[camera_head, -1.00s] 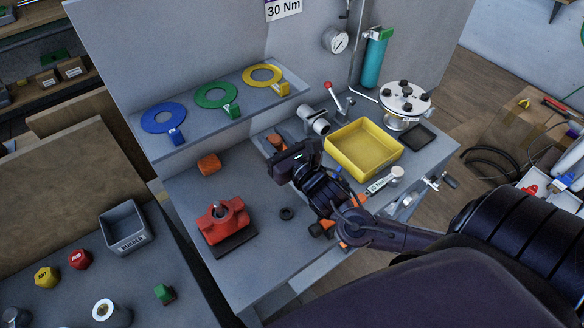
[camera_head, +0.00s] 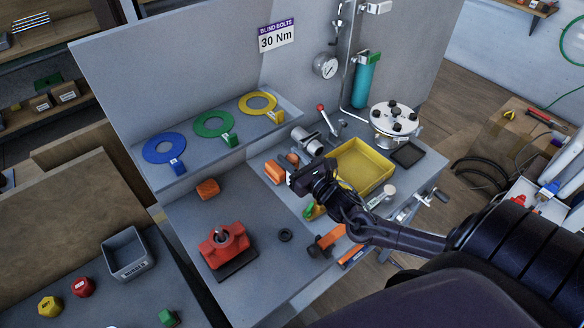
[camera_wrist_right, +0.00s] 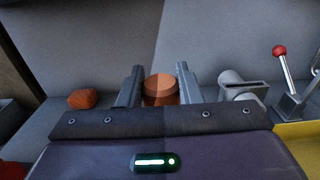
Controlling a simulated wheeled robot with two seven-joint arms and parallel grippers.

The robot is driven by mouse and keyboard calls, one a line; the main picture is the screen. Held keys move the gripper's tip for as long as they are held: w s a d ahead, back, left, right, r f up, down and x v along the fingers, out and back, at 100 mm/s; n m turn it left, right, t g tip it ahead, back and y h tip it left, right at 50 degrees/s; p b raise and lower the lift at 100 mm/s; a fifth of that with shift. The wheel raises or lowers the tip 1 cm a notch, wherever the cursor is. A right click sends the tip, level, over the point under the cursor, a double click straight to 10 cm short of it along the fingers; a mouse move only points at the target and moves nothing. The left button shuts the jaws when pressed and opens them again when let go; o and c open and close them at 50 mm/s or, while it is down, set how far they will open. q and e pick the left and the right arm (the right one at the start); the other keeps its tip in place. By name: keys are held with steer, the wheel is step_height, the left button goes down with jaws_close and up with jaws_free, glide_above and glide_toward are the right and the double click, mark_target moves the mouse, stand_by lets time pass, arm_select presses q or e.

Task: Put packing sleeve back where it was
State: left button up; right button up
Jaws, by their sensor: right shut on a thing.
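The packing sleeve appears to be the copper-brown cylinder (camera_wrist_right: 161,90) between the two fingers in the wrist view. My right gripper (camera_wrist_right: 160,84) is shut on it. In the head view my right gripper (camera_head: 299,172) is over the back of the bench, and a small part of the brown sleeve (camera_head: 292,158) shows just beyond its fingers. The gripper hides the sleeve's lower part, so I cannot tell whether it touches the surface below. My left gripper is not in view.
An orange block (camera_head: 274,172) stands close left of the gripper. A grey cylindrical fitting (camera_head: 306,141), a red-knobbed lever (camera_head: 328,121) and a yellow tray (camera_head: 364,167) are to the right. A red valve body (camera_head: 224,244) and black ring (camera_head: 285,235) sit in front.

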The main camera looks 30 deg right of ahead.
step_height(320, 180, down, 4)
steer(key=shift+r, duration=0.25)
steer(key=shift+f, duration=0.2)
steer(key=shift+f, duration=0.2)
steer(key=o, duration=1)
